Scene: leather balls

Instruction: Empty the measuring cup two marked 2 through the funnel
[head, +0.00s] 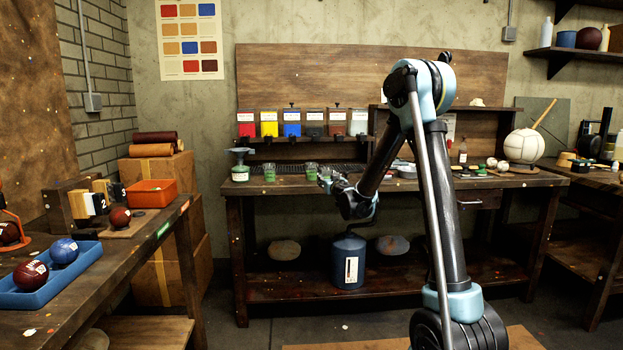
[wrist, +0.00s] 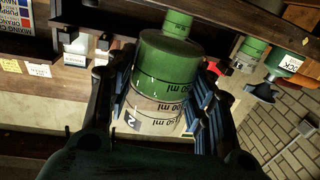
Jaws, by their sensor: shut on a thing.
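My gripper (wrist: 165,110) is shut on the measuring cup marked 2 (wrist: 160,88), with a finger on each side of it. The wrist picture is upside down, so the cup's base is at the top; it looks roughly upright. The funnel (head: 240,152) sits on a labelled green jar (head: 240,174) at the bench's left end. The funnel also shows in the wrist view (wrist: 261,90), apart from the held cup. In the head view my gripper (head: 328,180) largely hides the held cup.
Two other green-filled cups, one nearer the funnel (head: 270,173) and one beside my gripper (head: 311,170), stand on the workbench (head: 285,186). Colored bins (head: 291,124) line the shelf behind. Small bottles and dishes lie right of my arm.

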